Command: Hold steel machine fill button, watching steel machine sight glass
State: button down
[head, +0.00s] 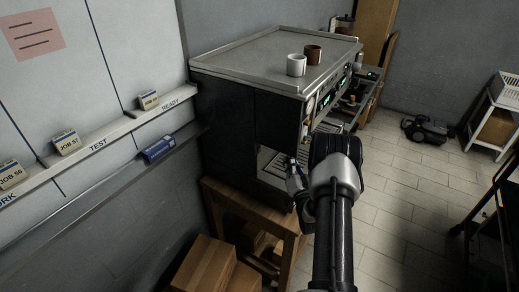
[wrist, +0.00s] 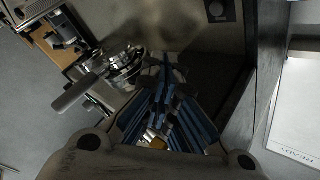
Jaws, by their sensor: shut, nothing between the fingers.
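The steel machine (head: 255,50) stands on a wooden stand, its front facing right in the head view. I cannot tell whether this is the fill button. I cannot make out the sight glass for certain in either view. My gripper (head: 294,172) is by the machine's lower near front corner, partly hidden by my wrist. In the wrist view my gripper's blue fingers (wrist: 166,70) are shut and empty, below and left of the knob.
A portafilter with a grey handle (wrist: 75,95) juts out left of my fingers. A white cup (head: 296,65) and a brown cup (head: 313,54) stand on the machine. Cardboard boxes (head: 205,265) lie below. A shelf rail (head: 100,135) runs along the left wall.

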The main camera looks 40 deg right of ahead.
aim_at(259, 149)
jog(key=w+a+b, duration=0.1)
jog(key=w+a, duration=0.2)
jog(key=w, duration=0.5)
jog(key=shift+w+a, duration=0.15)
jog(key=shift+w, duration=0.05)
jog(key=shift+w+b, duration=0.15)
jog(key=shift+b, duration=0.3)
dwell(1.0)
jog(key=shift+w+a, duration=0.15)
jog(key=shift+w, duration=0.05)
